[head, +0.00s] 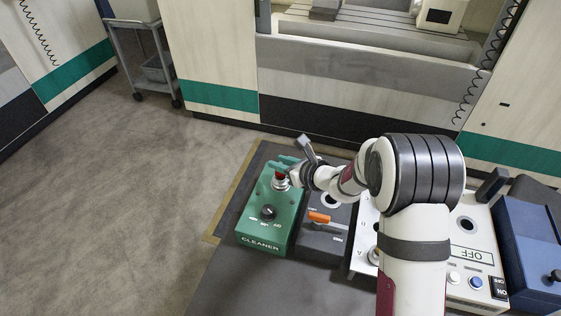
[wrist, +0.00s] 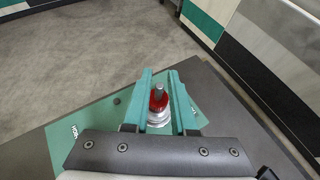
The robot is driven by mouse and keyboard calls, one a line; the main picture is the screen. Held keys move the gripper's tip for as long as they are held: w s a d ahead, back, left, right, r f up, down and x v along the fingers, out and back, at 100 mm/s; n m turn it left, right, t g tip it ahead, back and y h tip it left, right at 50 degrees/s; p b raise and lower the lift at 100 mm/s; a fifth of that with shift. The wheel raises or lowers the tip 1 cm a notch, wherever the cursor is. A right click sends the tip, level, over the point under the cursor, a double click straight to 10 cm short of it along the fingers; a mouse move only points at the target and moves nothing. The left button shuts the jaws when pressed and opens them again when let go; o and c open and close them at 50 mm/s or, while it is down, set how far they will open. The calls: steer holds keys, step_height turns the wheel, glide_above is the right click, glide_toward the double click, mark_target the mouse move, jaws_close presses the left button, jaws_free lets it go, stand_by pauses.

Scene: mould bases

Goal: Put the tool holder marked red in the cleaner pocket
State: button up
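The tool holder marked red (head: 281,178) has a red body, a silver flange below it and a narrow silver tip. It stands upright at the far end of the green cleaner box (head: 259,238), over its pocket; its lower end is hidden. In the wrist view the holder (wrist: 158,101) sits between the two teal fingers of my gripper (wrist: 160,74). A narrow gap seems to show beside the red body, so the fingers look open around it. In the head view my gripper (head: 287,164) is right at the holder's top.
Beside the cleaner on the right is a dark unit with an orange lever (head: 320,217). My arm hides part of these. Floor lies left of the table edge.

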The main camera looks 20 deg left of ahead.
steer(key=shift+o, duration=1.4)
steer(key=v, duration=1.5)
steer(key=shift+s+d, duration=0.3)
steer(key=shift+r, duration=0.15)
